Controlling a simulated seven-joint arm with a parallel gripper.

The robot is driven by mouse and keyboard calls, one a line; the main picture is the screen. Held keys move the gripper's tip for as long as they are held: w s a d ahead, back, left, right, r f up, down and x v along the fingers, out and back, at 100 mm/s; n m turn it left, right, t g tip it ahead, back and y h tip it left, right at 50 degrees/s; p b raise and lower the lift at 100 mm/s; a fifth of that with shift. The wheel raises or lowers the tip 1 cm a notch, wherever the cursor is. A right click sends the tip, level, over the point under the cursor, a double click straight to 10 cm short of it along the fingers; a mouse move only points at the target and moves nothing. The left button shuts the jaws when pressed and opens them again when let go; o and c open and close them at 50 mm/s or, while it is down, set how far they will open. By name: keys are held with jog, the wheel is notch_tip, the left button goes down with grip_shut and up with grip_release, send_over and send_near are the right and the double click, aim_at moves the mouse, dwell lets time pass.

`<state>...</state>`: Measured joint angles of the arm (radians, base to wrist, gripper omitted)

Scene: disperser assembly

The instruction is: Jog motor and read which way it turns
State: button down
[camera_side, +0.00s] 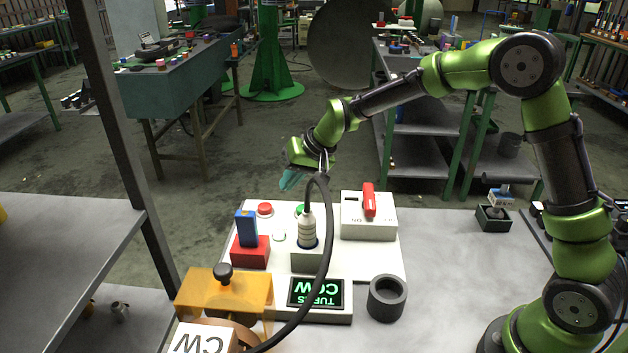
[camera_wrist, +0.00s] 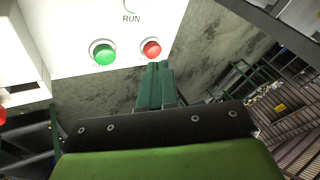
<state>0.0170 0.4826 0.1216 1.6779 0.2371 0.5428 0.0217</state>
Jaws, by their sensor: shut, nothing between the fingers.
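A white panel (camera_side: 394,262) holds a red button (camera_side: 265,209), a green button (camera_side: 301,208) and a pale round piece (camera_side: 279,236). A dark display (camera_side: 315,293) shows green upside-down letters reading "TURNS CCW". A block with a white label marked CW (camera_side: 205,338) is at the bottom edge. My gripper (camera_side: 289,180) is shut and empty, above the panel's far edge. In the wrist view its teal fingertips (camera_wrist: 160,67) lie just below the red button (camera_wrist: 151,48) in the picture, with the green button (camera_wrist: 104,53) to their left. Contact is not clear.
A grey plug (camera_side: 307,232) with a black cable stands in a socket. A white box with a red lever (camera_side: 369,201) is right of it. A blue handle on a red base (camera_side: 246,235), an orange cover (camera_side: 195,288) and a grey ring (camera_side: 387,298) are nearby. The right tabletop is mostly clear.

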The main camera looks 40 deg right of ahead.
jog(key=t, duration=0.1)
send_near(268, 207)
notch_tip(268, 207, up, 3)
jog(key=w+a, duration=0.2)
jog(key=a, duration=0.1)
jog(key=shift+t, duration=0.8)
jog(key=w+r, duration=0.1)
jog(key=w, duration=0.1)
jog(key=w+r, duration=0.1)
jog(key=shift+w+d+r, duration=0.25)
jog(key=shift+w+r, duration=0.05)
jog(key=shift+w, duration=0.1)
jog(key=shift+f, duration=0.1)
jog(key=shift+f, duration=4.35)
jog(key=shift+f, duration=0.4)
